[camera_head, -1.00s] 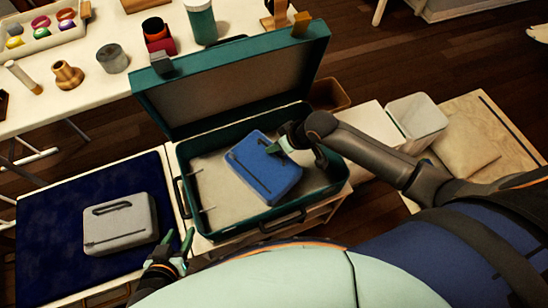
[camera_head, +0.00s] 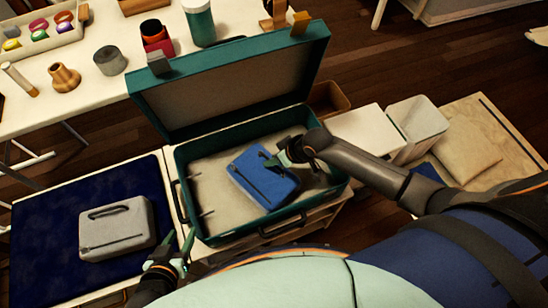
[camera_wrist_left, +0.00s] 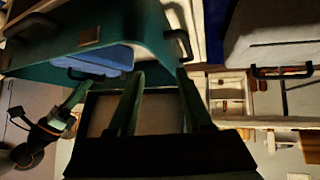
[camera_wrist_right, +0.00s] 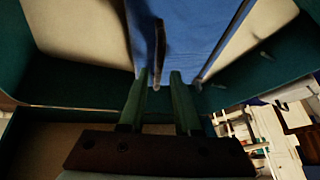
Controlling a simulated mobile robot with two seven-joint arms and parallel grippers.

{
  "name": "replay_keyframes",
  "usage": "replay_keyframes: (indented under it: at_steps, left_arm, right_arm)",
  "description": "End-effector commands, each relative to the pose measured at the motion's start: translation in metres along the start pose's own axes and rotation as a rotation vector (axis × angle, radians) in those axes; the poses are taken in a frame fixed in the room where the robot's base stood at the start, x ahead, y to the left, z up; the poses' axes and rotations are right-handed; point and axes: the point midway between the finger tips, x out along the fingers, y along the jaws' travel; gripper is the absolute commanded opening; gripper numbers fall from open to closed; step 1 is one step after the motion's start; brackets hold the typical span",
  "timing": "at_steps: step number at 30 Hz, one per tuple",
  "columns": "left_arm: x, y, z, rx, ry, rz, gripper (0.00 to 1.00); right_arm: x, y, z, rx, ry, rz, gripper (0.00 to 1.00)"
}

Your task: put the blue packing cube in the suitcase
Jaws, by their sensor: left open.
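The blue packing cube (camera_head: 258,172) is inside the open teal suitcase (camera_head: 190,227), tilted in the picture. I cannot tell whether it rests on the suitcase floor. My right gripper (camera_head: 275,160) is at the cube's upper edge. In the right wrist view its fingers (camera_wrist_right: 160,78) are on either side of the cube's dark handle (camera_wrist_right: 159,45). The cube also shows in the left wrist view (camera_wrist_left: 105,58). My left gripper (camera_head: 178,245) is open and empty, outside the suitcase's front left corner.
A grey packing cube (camera_head: 118,228) lies on a dark blue mat (camera_head: 40,210) left of the suitcase. The raised lid (camera_head: 230,90) stands at the back. Behind it is a white table (camera_head: 110,100) with jars and paints. A white bin (camera_head: 418,125) stands at right.

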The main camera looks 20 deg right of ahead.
Motion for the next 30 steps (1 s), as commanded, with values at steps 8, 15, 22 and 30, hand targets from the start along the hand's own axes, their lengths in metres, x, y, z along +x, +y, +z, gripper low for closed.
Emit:
replay_keyframes:
  at_steps: [8, 15, 22, 30]
  left_arm:
    - [0.0, -0.001, 0.001, 0.001, -0.001, -0.001, 0.5]
    - [-0.004, -0.001, -0.001, 0.001, -0.007, -0.004, 0.5]
    - [-0.014, -0.008, -0.011, 0.0, 0.008, -0.023, 0.5]
    - [-0.021, -0.015, -0.003, -0.005, -0.007, -0.041, 0.5]
  right_arm:
    - [0.0, 0.0, 0.0, 0.0, 0.0, 0.0, 0.42]
    - [-0.02, 0.0, -0.001, -0.001, 0.0, 0.0, 0.42]
    - [-0.07, 0.0, -0.001, -0.003, -0.001, 0.001, 0.42]
    - [-0.112, 0.001, -0.001, 0.0, 0.0, 0.001, 0.42]
